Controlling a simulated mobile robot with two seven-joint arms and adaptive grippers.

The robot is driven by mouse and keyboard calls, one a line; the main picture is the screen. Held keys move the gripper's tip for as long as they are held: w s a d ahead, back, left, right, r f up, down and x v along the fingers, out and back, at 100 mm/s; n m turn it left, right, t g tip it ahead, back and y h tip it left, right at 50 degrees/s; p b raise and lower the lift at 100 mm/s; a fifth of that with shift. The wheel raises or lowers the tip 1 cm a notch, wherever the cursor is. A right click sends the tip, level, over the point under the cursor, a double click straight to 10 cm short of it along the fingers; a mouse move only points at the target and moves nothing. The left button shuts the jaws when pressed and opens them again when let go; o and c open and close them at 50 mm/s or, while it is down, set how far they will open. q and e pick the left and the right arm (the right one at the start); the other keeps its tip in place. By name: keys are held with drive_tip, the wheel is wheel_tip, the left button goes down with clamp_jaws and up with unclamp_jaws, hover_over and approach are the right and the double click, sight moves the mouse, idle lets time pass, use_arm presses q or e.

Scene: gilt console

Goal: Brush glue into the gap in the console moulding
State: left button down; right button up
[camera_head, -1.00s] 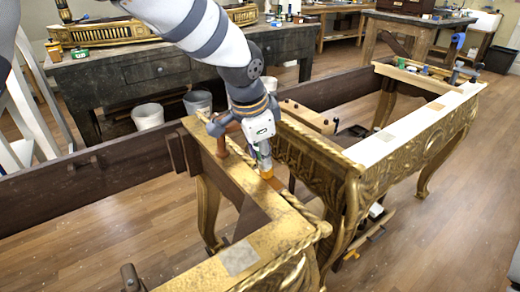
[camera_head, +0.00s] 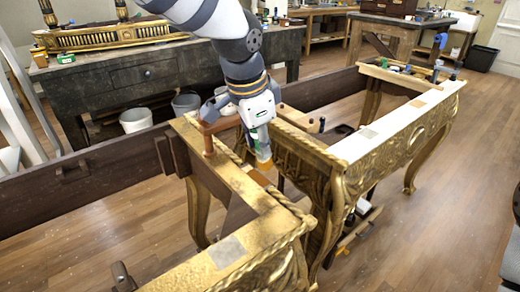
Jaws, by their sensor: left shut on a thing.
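The gilt console (camera_head: 232,184) stands in the middle, with carved gold moulding along its edges. My left gripper (camera_head: 260,146) points down over the inner edge of its near part. It is shut on a slim tool with a yellowish lower end (camera_head: 263,161), seemingly the glue brush; the fingers hide most of it. The tip is just above or at the moulding beside a small orange-brown patch (camera_head: 258,178). I cannot tell whether it touches, or whether that patch is the gap. My right gripper is not in view.
A wooden clamp (camera_head: 208,140) stands on the console close to my left gripper. A dark long rail (camera_head: 95,166) runs to the left. A dark workbench (camera_head: 140,80) and buckets (camera_head: 136,120) stand behind. Open wooden floor (camera_head: 100,235) lies at the lower left.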

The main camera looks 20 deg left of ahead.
use_arm(q)
drive_tip(key=shift+r, duration=1.45)
